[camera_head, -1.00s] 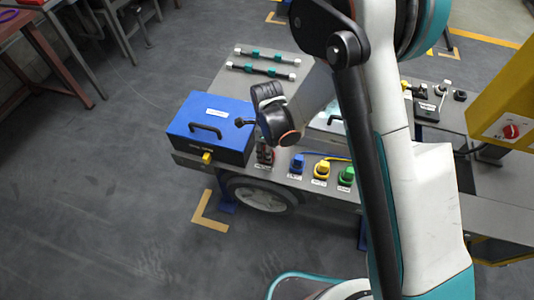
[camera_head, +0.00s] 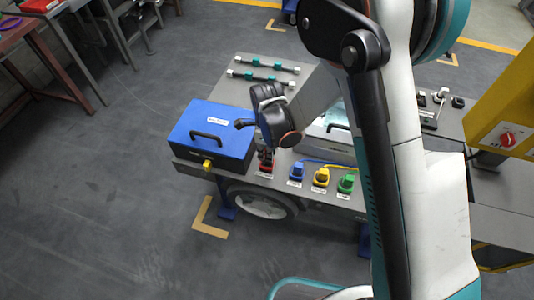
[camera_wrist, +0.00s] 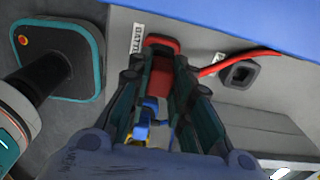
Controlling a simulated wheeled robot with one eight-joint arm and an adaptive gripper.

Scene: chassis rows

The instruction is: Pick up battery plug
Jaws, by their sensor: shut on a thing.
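The battery plug (camera_wrist: 161,76) is red and stands between the two dark fingers of my gripper (camera_wrist: 160,82) in the wrist view. The fingers are closed against its sides. A red cable (camera_wrist: 225,60) runs from the plug's side to the right. A label reading "BATT…" (camera_wrist: 137,40) lies beside it on the grey deck, partly hidden.
The blue box (camera_head: 210,136) with a black handle stands left of the plug. Blue (camera_head: 297,171), yellow (camera_head: 321,177) and green (camera_head: 346,183) plugs stand to the right on the deck. A black square socket (camera_wrist: 240,74) is beside the red cable.

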